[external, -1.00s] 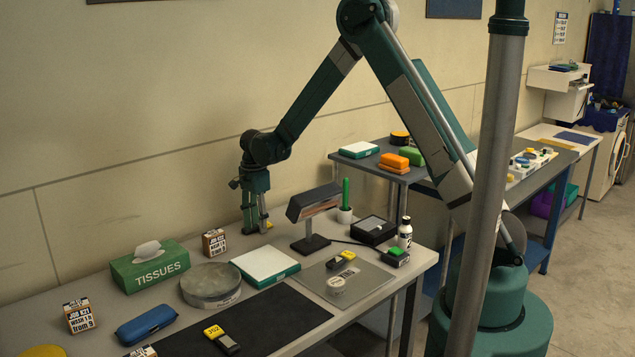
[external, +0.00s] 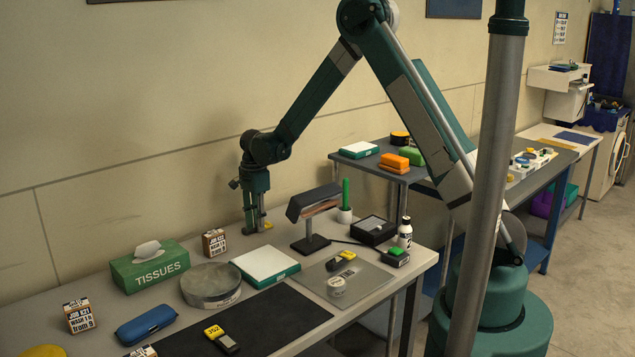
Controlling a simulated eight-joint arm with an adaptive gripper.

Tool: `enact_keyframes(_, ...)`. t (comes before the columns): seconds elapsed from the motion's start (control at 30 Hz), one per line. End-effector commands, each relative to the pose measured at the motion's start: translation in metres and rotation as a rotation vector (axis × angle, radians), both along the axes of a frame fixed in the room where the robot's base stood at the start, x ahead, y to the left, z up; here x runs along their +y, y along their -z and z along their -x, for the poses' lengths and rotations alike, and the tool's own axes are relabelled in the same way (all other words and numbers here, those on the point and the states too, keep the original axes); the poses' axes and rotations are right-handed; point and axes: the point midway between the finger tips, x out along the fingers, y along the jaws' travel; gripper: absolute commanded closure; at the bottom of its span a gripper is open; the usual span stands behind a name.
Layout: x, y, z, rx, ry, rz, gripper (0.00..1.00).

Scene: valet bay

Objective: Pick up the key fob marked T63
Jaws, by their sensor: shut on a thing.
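My gripper (external: 254,226) points straight down at the back of the table, left of the lamp. Its fingers are shut on a small yellow key fob (external: 267,226), mostly hidden by them, at the tabletop. Its marking cannot be read. Another yellow and dark fob (external: 215,333) lies on the black mat, with a number on its yellow part that looks like 302 or J02.
The dark lamp (external: 313,205) stands close to the right of my gripper. A small printed box (external: 214,242) stands to its left. A white and green box (external: 265,266) and a round grey tin (external: 211,285) are in front. A tissue box (external: 150,266) is further left.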

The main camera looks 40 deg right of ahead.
Motion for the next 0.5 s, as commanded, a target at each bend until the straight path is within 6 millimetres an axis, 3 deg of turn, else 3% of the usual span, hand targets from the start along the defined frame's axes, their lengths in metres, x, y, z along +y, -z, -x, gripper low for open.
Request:
enact_keyframes(0.27, 0.0, -0.007, 0.0, 0.0, 0.0, 0.0, 0.89)
enact_keyframes(0.5, 0.0, -0.031, 0.0, 0.0, 0.0, 0.0, 0.89)
